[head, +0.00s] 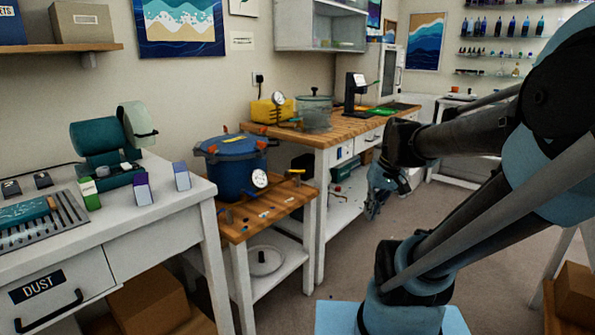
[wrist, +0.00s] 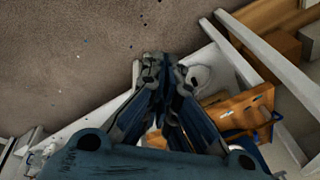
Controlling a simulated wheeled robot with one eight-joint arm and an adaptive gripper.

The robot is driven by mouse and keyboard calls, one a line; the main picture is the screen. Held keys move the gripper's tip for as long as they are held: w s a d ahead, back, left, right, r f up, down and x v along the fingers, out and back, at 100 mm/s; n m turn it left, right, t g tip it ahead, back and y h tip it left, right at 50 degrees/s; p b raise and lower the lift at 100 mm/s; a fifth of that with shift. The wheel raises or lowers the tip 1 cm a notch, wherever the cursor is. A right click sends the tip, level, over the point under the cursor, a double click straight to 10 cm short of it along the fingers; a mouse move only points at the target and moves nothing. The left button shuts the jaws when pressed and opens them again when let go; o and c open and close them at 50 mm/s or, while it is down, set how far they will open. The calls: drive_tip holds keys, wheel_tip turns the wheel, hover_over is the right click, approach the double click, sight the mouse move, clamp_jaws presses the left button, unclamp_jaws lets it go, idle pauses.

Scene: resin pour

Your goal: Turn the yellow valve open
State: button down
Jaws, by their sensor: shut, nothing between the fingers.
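A small yellow lever handle (head: 296,172), which looks like the yellow valve, sits at the back right of the low wooden-topped stand (head: 262,212), beside the blue pressure pot (head: 232,170). The pot has a lid with orange-yellow parts and a white round gauge (head: 260,179) on its front. My gripper (head: 373,210) hangs fingers-down to the right of the stand, apart from the valve, over the floor. In the wrist view my gripper (wrist: 160,62) has its fingers together and holds nothing. The stand top (wrist: 242,108) shows there at right; I cannot make out the valve clearly in that view.
A longer wooden bench (head: 340,130) with a yellow pump (head: 270,110) and a clear chamber (head: 315,114) stands behind. A white drawer table (head: 150,225) is at left. Floor is open right of the stand.

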drive_tip(key=w+a+r+n+t, duration=0.1)
drive_tip(key=w+a+r+n, duration=0.2)
drive_tip(key=w, duration=0.4)
drive_tip(key=w+a+r+n+t, duration=0.2)
drive_tip(key=w+a+n, duration=0.25)
drive_tip(key=w, duration=0.25)
drive_tip(key=n+y, duration=0.2)
drive_tip(key=n, duration=0.6)
approach(296, 171)
wheel_tip(296, 171, down, 5)
drive_tip(key=s+a, duration=0.2)
drive_tip(key=s, duration=0.1)
drive_tip(key=shift+t, duration=0.3)
drive_tip(key=shift+w+a+f, duration=0.1)
drive_tip(key=shift+w+f, duration=0.05)
drive_tip(key=shift+w, duration=0.6)
drive_tip(key=shift+w+a+f, duration=0.1)
drive_tip(key=shift+w+f, duration=0.05)
drive_tip(key=shift+w, duration=0.6)
drive_tip(key=shift+w+a+f, duration=0.1)
drive_tip(key=shift+w+f, duration=0.05)
drive_tip(key=shift+w, duration=0.6)
